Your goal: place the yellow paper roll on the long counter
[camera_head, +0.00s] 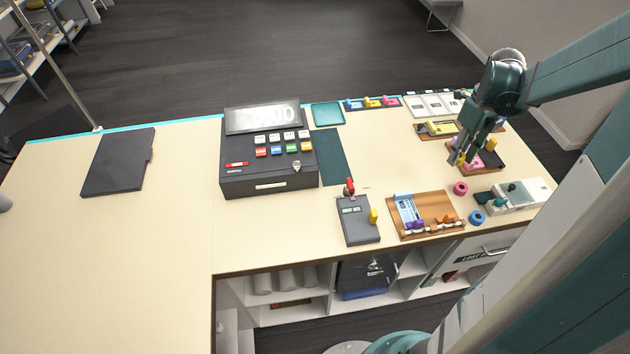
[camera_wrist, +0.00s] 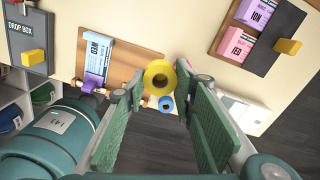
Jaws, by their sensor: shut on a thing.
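The yellow paper roll (camera_wrist: 160,76) is between the fingertips of my gripper (camera_wrist: 160,84) in the wrist view, with its open core facing the camera. My gripper is shut on it. In the head view my gripper (camera_head: 462,152) is above the right part of the long counter (camera_head: 120,230), beside a dark tray. Only a small yellow patch of the roll shows there. The roll appears held above the counter; its height is hard to tell. A blue roll (camera_head: 477,217) and a pink roll (camera_head: 460,188) lie on the counter nearby.
A wooden board (camera_head: 447,231) with a blue card, a grey drop box (camera_head: 357,225) and a white device (camera_head: 520,197) stand near the front edge. A cash register (camera_head: 267,160) stands mid-counter. A black folder (camera_head: 118,162) lies at left. The counter's left part is mostly bare.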

